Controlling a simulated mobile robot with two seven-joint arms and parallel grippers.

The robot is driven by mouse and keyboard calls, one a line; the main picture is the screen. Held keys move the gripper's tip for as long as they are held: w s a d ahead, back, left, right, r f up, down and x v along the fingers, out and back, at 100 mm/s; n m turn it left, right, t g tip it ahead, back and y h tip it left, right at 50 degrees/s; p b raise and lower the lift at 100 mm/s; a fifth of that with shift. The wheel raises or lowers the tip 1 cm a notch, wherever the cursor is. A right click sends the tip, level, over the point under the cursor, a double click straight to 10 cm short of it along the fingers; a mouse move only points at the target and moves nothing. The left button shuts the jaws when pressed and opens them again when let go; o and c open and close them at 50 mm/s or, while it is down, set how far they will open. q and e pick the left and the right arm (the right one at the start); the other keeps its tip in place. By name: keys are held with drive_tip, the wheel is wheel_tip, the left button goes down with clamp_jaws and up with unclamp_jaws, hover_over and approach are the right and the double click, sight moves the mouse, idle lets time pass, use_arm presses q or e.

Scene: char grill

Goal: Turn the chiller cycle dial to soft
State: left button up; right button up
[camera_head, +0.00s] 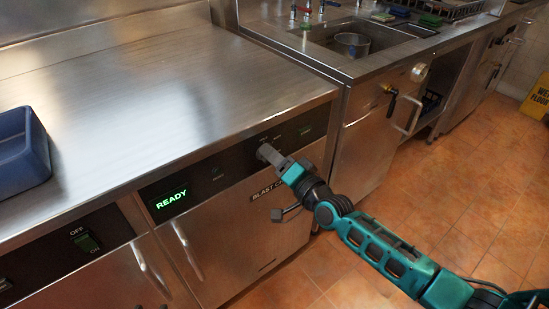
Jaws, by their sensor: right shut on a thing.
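The blast chiller's dark control panel (216,174) runs along the front edge of the steel counter, with a green READY display (171,199) at its left end. My right gripper (266,154) reaches in from the lower right and is shut on the cycle dial on this panel. Small markings show just above the fingers but are too small to read. My left gripper is not in view.
A blue bin (22,152) stands on the counter at the left. An OFF/ON switch (86,241) is on the neighbouring unit. A sink with a pot (352,44) is at the back right. A yellow wet-floor sign (538,97) stands at far right. The tiled floor is otherwise clear.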

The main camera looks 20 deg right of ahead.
idle(0.4)
drive_tip(key=o, duration=1)
drive_tip(key=shift+o, duration=0.2)
use_arm(q)
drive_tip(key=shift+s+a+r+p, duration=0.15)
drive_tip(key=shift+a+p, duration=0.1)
drive_tip(key=shift+p, duration=0.4)
use_arm(e)
drive_tip(key=v, duration=1.3)
use_arm(q)
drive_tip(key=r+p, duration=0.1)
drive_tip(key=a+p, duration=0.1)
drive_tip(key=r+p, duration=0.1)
drive_tip(key=p, duration=0.1)
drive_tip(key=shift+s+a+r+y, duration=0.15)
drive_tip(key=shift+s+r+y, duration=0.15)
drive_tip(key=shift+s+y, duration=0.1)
use_arm(e)
drive_tip(key=s+a+f+n+g+h, duration=0.3)
drive_tip(key=s+f+n+g, duration=0.3)
drive_tip(key=s+f+n, duration=0.2)
drive_tip(key=s+n+h, duration=0.1)
drive_tip(key=s+n, duration=0.1)
drive_tip(key=s, duration=0.1)
drive_tip(key=shift+s+f, duration=0.25)
drive_tip(key=shift+s, duration=0.1)
